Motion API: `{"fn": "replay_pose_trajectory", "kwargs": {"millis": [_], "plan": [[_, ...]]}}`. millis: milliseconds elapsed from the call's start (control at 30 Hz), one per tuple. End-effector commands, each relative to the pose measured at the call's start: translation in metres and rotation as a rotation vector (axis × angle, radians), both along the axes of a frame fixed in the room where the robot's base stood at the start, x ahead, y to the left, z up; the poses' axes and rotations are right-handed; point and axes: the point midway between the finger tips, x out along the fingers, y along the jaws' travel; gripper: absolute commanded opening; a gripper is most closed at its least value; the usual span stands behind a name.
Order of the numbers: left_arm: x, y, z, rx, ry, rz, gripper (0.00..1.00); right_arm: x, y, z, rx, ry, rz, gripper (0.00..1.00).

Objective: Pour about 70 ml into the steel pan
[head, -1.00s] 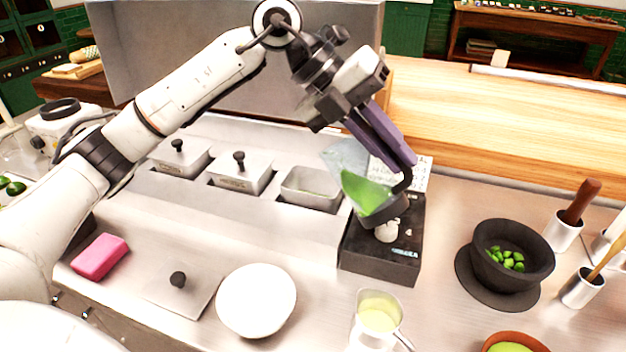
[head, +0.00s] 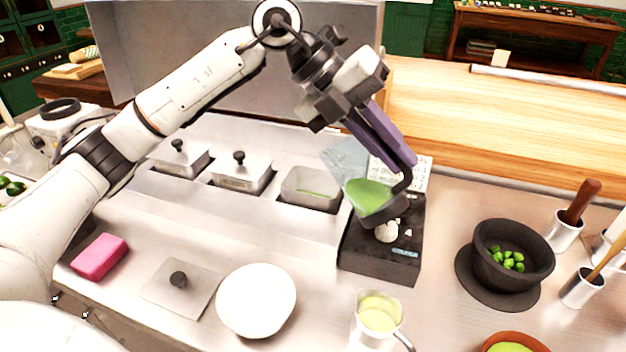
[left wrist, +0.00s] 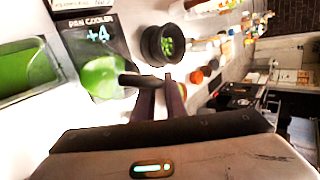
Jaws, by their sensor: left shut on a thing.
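My left gripper (head: 407,163) is shut on the dark handle of a clear jug (head: 345,158) with green liquid (head: 370,197) in it. The jug is tilted left and hangs over the black box (head: 380,262). The open steel pan (head: 300,180) sits in the counter left of the jug, with a thin strip of green visible inside. The left wrist view shows the handle (left wrist: 145,80) between the fingers and the pan (left wrist: 30,70) at far left, with green in it. I see no clear stream between jug and pan. My right gripper is not in view.
Two lidded pans (head: 240,172) stand left of the open one. In front are a pink sponge (head: 100,257), a loose lid (head: 182,288), a white bowl (head: 257,300) and a steel jug (head: 380,315). A dark mortar (head: 512,255) stands at right.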

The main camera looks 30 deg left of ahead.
Motion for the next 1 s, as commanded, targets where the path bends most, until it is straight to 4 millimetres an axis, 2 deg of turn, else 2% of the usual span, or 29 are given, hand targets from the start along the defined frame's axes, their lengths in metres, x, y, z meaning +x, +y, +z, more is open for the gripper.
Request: {"fn": "replay_pose_trajectory", "kwargs": {"millis": [167,300,600,767,1000], "plan": [[-0.001,-0.006,0.001,0.048,-0.017,-0.006,0.00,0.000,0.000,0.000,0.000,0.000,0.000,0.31],[-0.004,-0.018,-0.003,0.162,-0.046,-0.011,0.00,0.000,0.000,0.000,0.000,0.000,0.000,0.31],[-0.011,-0.053,-0.026,0.454,-0.110,-0.016,0.00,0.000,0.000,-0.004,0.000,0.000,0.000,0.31],[-0.014,-0.064,-0.044,0.607,-0.140,-0.016,0.00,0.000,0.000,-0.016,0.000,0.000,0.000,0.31],[-0.015,-0.070,-0.049,0.753,-0.169,-0.014,0.00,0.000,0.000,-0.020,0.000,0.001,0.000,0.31]]}}
